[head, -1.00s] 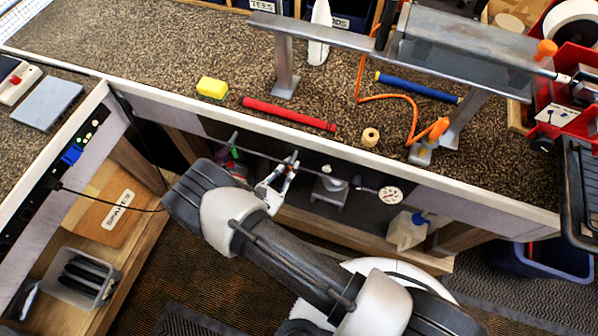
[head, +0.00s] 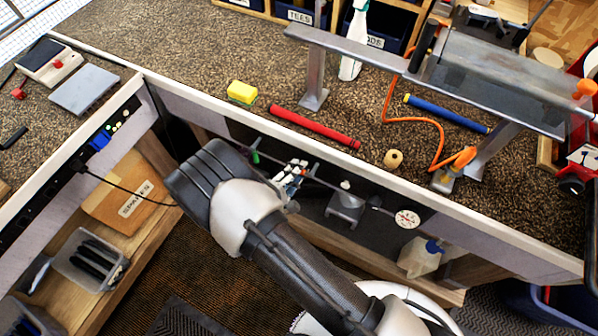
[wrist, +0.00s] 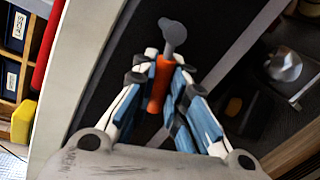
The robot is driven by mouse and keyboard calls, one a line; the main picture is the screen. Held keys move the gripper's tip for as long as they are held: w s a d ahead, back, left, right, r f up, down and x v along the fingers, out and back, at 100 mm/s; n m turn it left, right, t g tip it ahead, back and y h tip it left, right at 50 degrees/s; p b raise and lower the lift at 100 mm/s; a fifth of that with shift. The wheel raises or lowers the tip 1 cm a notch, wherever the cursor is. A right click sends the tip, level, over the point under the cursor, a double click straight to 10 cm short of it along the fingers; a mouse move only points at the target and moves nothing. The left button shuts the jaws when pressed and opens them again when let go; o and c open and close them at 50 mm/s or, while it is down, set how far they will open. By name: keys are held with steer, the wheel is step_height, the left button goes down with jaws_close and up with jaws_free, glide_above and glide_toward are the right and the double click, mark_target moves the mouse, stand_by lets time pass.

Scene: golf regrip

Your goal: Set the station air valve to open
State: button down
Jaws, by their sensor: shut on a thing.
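The station air valve shows in the wrist view as an orange handle (wrist: 160,82) with a grey rounded end (wrist: 173,34). The handle lies nearly along my fingers and at an angle to the grey pipe (wrist: 236,48). My gripper (wrist: 160,92), with blue and white fingers, is shut on the orange handle. In the head view my gripper (head: 291,178) is at the pipe under the bench front, between a green handle (head: 255,156) and a metal fitting (head: 346,205). There my fingers and arm hide most of the valve.
A white-faced gauge (head: 407,219) sits farther right along the pipe. The bench's front edge (head: 330,170) runs just above my gripper. A jug (head: 420,257) stands on the lower shelf. A red grip (head: 315,128) and a yellow sponge (head: 241,92) lie on the bench top.

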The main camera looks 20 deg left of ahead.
steer(key=shift+a+r+m+y+b, duration=0.15)
steer(key=shift+r+m+y, duration=0.2)
steer(key=shift+m, duration=0.45)
steer(key=shift+a+r+m+y+b, duration=0.15)
steer(key=shift+r+m, duration=0.3)
steer(key=shift+m, duration=0.35)
steer(key=shift+d, duration=0.1)
steer(key=c, duration=1.6)
jaws_free()
steer(key=shift+r, duration=0.1)
steer(key=d+v, duration=0.1)
steer(key=v, duration=1.1)
steer(key=shift+a, duration=0.45)
